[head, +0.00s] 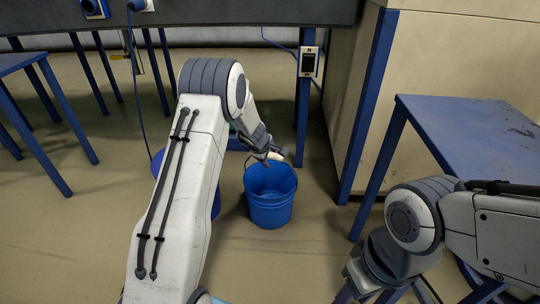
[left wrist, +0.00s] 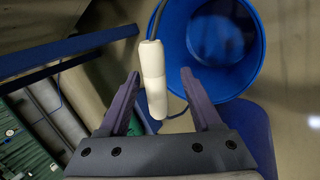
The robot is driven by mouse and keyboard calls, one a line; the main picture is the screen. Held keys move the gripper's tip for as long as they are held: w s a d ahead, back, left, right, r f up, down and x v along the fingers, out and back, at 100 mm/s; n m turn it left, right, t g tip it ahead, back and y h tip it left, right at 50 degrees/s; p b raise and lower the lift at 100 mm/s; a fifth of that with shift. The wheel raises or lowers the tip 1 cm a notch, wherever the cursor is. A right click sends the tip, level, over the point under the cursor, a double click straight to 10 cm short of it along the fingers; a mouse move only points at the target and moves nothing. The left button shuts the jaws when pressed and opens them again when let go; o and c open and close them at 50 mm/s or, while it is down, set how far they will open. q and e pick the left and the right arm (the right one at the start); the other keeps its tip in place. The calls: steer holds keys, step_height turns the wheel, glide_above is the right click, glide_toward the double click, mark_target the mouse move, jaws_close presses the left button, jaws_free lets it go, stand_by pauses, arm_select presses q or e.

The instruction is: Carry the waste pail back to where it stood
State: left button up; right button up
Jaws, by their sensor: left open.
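The blue waste pail (head: 270,212) stands upright on the floor, in the middle of the head view. Its wire handle with a white grip (left wrist: 152,75) is raised; in the left wrist view the pail's open mouth (left wrist: 254,62) is behind it. My left gripper (head: 268,153) is above the pail's rim. In the left wrist view its two fingers (left wrist: 160,88) are apart, one on each side of the white grip, with gaps visible. My right gripper (head: 382,290) is low in the head view, partly cut off by the bottom edge, and its jaws are unclear.
Another blue object (head: 216,200) stands left of the pail, mostly hidden behind my left arm. A blue table (head: 465,140) is at the right, and a blue bench leg (head: 303,110) is behind the pail. A blue stool (head: 20,62) is at the left. Floor in front is clear.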

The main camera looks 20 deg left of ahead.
arm_select(q)
steer(key=shift+r, duration=0.3)
steer(key=shift+v, duration=1.15)
steer(key=shift+p+v, duration=0.65)
steer(key=shift+v, duration=2.05)
steer(key=p+v, duration=0.4)
steer(key=v, duration=0.6)
steer(key=shift+s+r, duration=0.15)
steer(key=shift+s, duration=0.05)
